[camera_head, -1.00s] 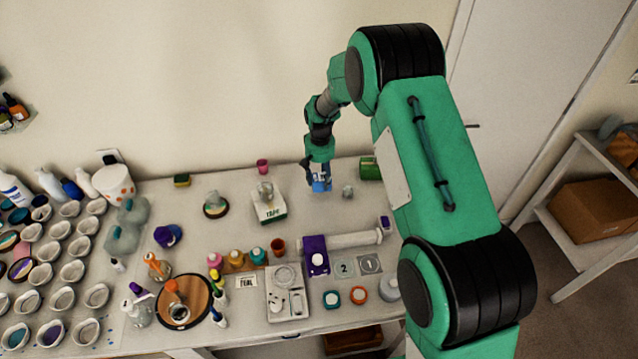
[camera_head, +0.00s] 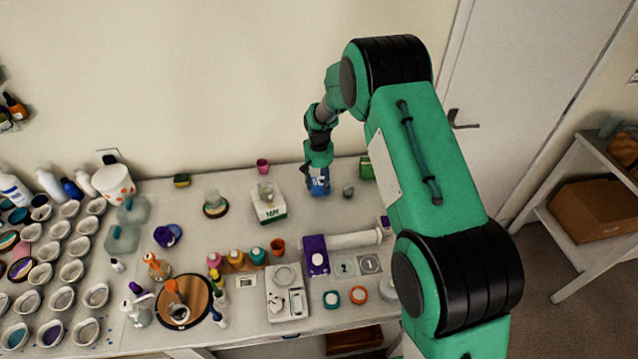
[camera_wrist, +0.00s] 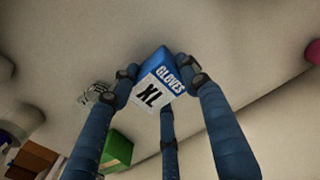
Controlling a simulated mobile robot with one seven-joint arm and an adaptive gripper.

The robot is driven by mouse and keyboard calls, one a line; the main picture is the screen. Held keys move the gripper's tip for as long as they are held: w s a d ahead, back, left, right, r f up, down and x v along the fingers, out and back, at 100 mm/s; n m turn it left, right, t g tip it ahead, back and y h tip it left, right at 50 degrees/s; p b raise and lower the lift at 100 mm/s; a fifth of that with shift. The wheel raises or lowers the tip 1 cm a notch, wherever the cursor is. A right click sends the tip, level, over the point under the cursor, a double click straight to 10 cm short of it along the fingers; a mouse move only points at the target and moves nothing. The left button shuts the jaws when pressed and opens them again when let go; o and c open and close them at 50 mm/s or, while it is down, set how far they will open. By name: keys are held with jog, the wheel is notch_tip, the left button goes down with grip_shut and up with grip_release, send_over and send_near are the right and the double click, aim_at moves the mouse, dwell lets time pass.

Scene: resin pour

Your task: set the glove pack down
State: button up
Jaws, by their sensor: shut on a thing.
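The glove pack (camera_head: 319,187) is a small blue box with a white panel. In the wrist view the pack (camera_wrist: 160,80) shows the words GLOVES and XL. My gripper (camera_head: 318,168) is over the back of the table (camera_head: 345,210), pointing down, with its fingers shut around the pack. In the wrist view my gripper's fingers (camera_wrist: 165,88) press on the pack's sides. The pack is low near the tabletop; I cannot tell whether its underside touches it.
A small grey cup (camera_head: 348,191) and a green box (camera_head: 366,168) stand close to the right of the pack. A white and green tape box (camera_head: 270,208) is to the left. A white roll (camera_head: 355,239) lies in front.

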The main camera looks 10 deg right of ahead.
aim_at(319, 181)
jog(key=shift+f, duration=0.2)
jog(key=o, duration=1.1)
jog(key=shift+c, duration=0.2)
jog(key=shift+r, duration=0.2)
notch_tip(319, 181, up, 11)
jog(key=shift+f, duration=0.15)
jog(key=shift+r, duration=0.65)
